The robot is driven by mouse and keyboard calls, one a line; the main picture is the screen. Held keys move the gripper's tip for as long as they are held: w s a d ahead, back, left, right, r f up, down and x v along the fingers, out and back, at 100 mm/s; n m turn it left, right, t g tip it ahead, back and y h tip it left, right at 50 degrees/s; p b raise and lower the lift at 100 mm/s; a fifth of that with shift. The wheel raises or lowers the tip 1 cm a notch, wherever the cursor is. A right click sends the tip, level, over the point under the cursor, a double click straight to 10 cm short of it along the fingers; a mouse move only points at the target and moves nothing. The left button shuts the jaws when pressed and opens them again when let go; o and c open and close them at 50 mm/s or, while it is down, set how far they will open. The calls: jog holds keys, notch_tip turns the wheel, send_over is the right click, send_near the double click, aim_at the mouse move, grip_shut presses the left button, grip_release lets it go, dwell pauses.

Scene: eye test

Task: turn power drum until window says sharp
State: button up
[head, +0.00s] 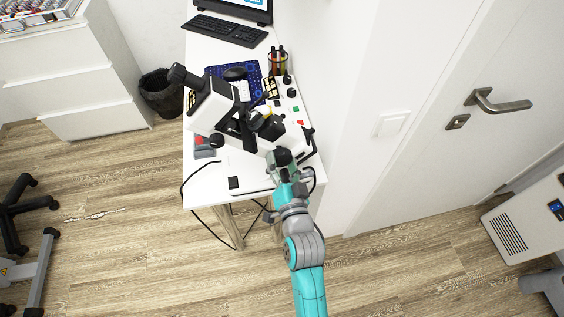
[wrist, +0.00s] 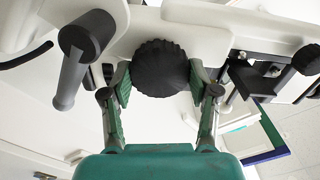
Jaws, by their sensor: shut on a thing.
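A white and black eye-test instrument (head: 217,108) stands on a white table (head: 205,184) in the head view. My gripper (wrist: 160,80) reaches its near side from the front, and it also shows in the head view (head: 284,163). In the wrist view its two green fingers stand left and right of a round black ridged knob (wrist: 160,66) and are shut on it. The knob appears to be the power drum. I cannot make out a window or any word on it in either view.
A black bracket (wrist: 262,72) sits to the right. A wall stands close on the right.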

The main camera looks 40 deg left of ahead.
jog(key=shift+n, duration=0.3)
jog(key=o, duration=1.2)
jog(key=v, duration=1.2)
jog(key=shift+w, duration=0.1)
